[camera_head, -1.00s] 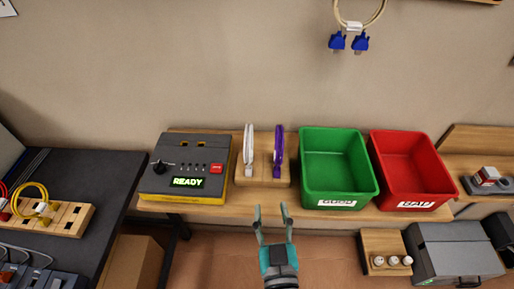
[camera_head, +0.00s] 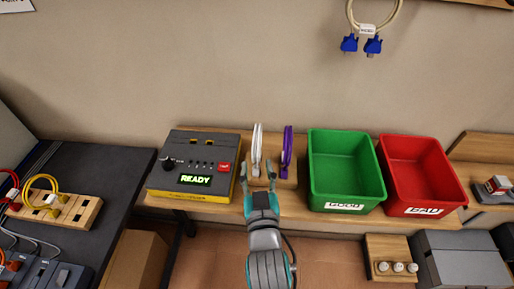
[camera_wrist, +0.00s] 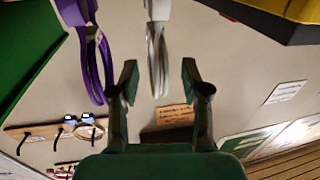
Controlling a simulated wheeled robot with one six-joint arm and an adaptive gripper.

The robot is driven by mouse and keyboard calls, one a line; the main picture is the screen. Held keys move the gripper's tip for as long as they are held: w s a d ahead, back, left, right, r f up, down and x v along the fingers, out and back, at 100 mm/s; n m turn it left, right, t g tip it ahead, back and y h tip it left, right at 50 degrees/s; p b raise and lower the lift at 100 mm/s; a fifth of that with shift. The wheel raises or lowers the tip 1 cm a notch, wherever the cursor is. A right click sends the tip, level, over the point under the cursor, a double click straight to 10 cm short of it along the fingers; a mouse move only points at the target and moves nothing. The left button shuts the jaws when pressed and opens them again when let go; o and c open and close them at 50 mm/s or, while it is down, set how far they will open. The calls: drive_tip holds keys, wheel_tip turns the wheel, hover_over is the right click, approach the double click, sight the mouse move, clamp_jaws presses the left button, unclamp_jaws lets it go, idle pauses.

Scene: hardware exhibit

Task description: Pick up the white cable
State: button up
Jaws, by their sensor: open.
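The white cable (camera_head: 257,150) stands upright as a narrow loop in a small wooden holder (camera_head: 286,183) on the shelf. In the wrist view the white cable (camera_wrist: 157,60) hangs upside down in the picture, between and beyond the fingers. My gripper (camera_head: 258,178) is open and in front of the white cable. In the wrist view my gripper (camera_wrist: 160,85) has a finger on each side of it, with gaps showing. I cannot tell whether the cable is within the fingers' depth. A purple cable (camera_head: 287,148) stands just right of it, and left of my fingers in the wrist view (camera_wrist: 93,50).
A grey and yellow tester (camera_head: 190,165) reading READY is close on the left. A green bin (camera_head: 345,170) and a red bin (camera_head: 420,175) stand to the right. A dark table (camera_head: 90,170) with yellow and red cables is at far left. The wall behind is mostly clear.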

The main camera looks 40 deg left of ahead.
sight(256, 164)
drive_tip(key=shift+x, duration=1.55)
clamp_jaws()
